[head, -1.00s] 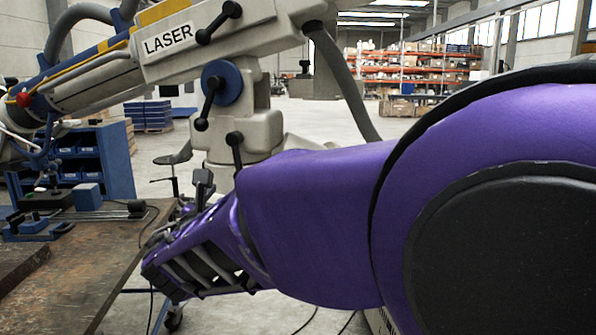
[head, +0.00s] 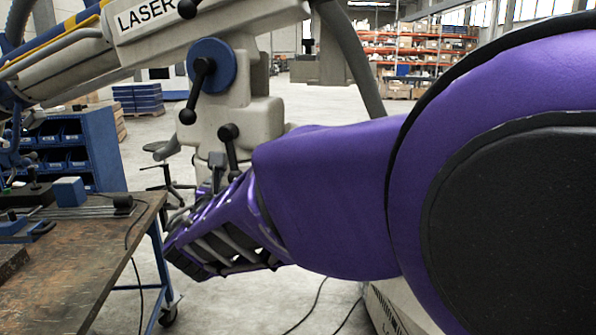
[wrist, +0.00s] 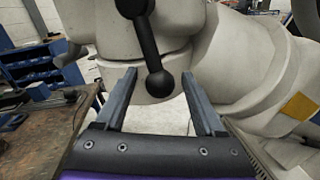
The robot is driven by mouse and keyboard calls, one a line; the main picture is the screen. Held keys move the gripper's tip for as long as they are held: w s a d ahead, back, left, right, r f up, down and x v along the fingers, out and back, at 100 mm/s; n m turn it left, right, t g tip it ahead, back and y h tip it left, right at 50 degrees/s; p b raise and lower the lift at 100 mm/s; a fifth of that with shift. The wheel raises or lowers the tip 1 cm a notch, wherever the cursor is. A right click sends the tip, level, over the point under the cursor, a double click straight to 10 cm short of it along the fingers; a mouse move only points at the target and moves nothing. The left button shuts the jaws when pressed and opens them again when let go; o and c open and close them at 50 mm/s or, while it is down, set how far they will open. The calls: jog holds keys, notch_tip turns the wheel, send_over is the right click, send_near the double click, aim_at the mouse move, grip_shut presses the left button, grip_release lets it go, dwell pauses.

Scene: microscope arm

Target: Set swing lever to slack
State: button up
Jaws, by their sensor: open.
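A black lever (wrist: 147,40) with rounded ends hangs down from the cream microscope stand in the wrist view. Its lower ball lies between my open gripper's (wrist: 159,76) fingertips in the picture; I cannot tell how far ahead it is, and no contact shows. It appears to be the lowest black lever (head: 229,146) on the stand in the head view. Another black lever (head: 196,90) sits on a blue disc above it, and a further black knob (head: 187,8) is on the arm marked LASER. No label names the swing lever. My purple arm hides much of the gripper in the head view.
A worn wooden workbench (head: 85,262) with a blue block (head: 69,191) stands at left, its edge close to my arm. Blue bin shelves (head: 100,150) are behind it. A thick grey hose (head: 352,60) hangs right of the stand. Cables lie on the floor.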

jog(key=shift+w, duration=0.2)
grip_shut()
dwell(0.3)
dwell(1.1)
